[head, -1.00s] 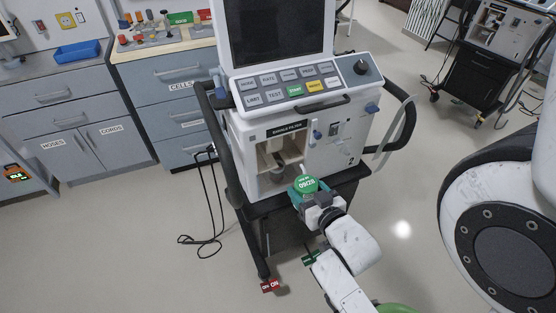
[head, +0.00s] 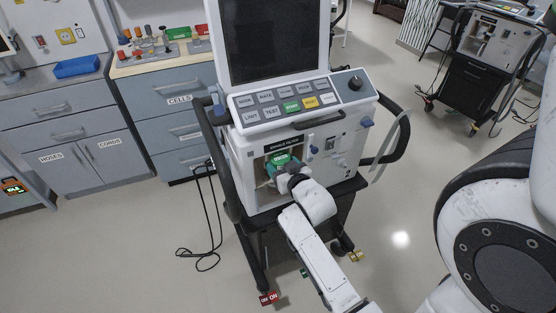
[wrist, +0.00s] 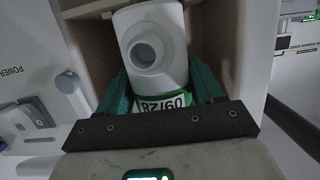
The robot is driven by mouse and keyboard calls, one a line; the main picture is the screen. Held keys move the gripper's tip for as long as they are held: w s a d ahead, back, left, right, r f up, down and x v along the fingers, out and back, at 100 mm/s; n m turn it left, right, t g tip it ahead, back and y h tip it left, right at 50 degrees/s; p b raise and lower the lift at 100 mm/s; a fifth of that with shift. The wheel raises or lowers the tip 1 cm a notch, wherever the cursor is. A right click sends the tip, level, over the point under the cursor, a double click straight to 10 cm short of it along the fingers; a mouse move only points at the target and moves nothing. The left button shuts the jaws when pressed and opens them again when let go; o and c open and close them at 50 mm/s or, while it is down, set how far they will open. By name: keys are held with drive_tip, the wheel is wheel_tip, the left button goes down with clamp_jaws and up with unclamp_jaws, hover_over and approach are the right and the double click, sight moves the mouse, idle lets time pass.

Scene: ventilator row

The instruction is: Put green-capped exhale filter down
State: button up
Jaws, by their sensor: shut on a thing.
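The green-capped exhale filter (head: 280,160) is at the mouth of the ventilator's filter bay. In the wrist view the filter (wrist: 150,42) shows a white body with a round port, and its green label reads upside down. My gripper (head: 277,171) is shut on the filter, with its teal fingers (wrist: 118,92) on either side of it. The bay's beige walls (wrist: 92,40) surround the filter's far part. The ventilator (head: 260,146) stands on its black cart. What lies under the filter is hidden by the filter and gripper.
Black cart rails (head: 222,190) flank the ventilator on both sides. Knobs and ports (head: 332,140) stick out right of the bay. A cable (head: 215,225) hangs to the floor at left. A bench (head: 160,62) with filters stands behind left.

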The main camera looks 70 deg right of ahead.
drive_tip(key=shift+w+d+r, duration=0.1)
drive_tip(key=shift+w+d, duration=0.55)
drive_tip(key=shift+w+d+r, duration=0.15)
drive_tip(key=shift+w, duration=0.1)
drive_tip(key=shift+s+f, duration=0.1)
drive_tip(key=shift+f, duration=0.8)
drive_tip(key=o, duration=0.8)
drive_tip(key=shift+d+f, duration=0.1)
drive_tip(key=shift+d, duration=0.15)
drive_tip(key=shift+o, duration=1.3)
drive_tip(key=shift+a, duration=0.1)
drive_tip(key=shift+r, duration=0.2)
